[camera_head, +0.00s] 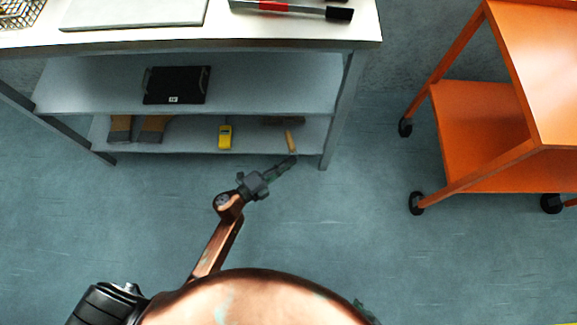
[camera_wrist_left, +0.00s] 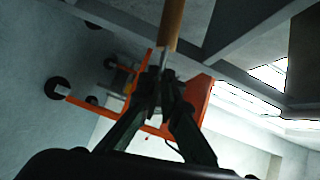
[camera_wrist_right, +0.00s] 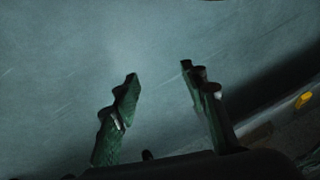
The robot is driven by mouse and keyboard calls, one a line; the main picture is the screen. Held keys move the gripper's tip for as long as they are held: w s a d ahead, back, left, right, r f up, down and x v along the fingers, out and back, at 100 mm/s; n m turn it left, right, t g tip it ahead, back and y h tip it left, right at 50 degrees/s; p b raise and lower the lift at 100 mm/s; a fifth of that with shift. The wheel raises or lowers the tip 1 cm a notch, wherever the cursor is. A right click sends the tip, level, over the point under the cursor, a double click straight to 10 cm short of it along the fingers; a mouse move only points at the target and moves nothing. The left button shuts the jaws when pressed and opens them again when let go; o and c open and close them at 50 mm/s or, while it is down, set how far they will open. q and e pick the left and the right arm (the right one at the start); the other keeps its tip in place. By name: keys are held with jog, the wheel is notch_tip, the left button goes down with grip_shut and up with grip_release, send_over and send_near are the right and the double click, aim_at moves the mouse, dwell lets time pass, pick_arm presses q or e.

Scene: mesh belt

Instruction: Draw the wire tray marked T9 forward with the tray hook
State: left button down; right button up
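A wire tray or basket (camera_head: 18,14) stands at the far left of the bench top, cut off by the frame; no T9 mark is readable. A tool with a wooden handle (camera_head: 290,141) lies towards the right of the lower shelf; whether it is the tray hook is unclear. My left gripper (camera_head: 293,159) is at the handle's near end. In the left wrist view, its fingers are close together, with a thin grey part between or just behind the tips and the wooden handle (camera_wrist_left: 171,25) beyond. Contact is unclear. My right gripper (camera_wrist_right: 158,70) is open and empty.
The bench (camera_head: 365,25) has two shelves below. An orange trolley (camera_head: 480,130) stands right. Floor between is clear.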

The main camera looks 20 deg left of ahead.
aim_at(290, 149)
pick_arm(q)
jog(key=w, duration=0.2)
jog(key=w+a, duration=0.1)
jog(key=w, duration=0.2)
jog(key=shift+a+b, duration=0.2)
jog(key=shift+b, duration=0.1)
jog(key=shift+w+f, duration=0.15)
notch_tip(290, 149, down, 7)
jog(key=b, duration=0.5)
pick_arm(e)
notch_tip(290, 149, down, 9)
jog(key=w+t, duration=0.2)
jog(key=t, duration=0.2)
jog(key=shift+r, duration=0.15)
jog(key=shift+w+r, duration=0.1)
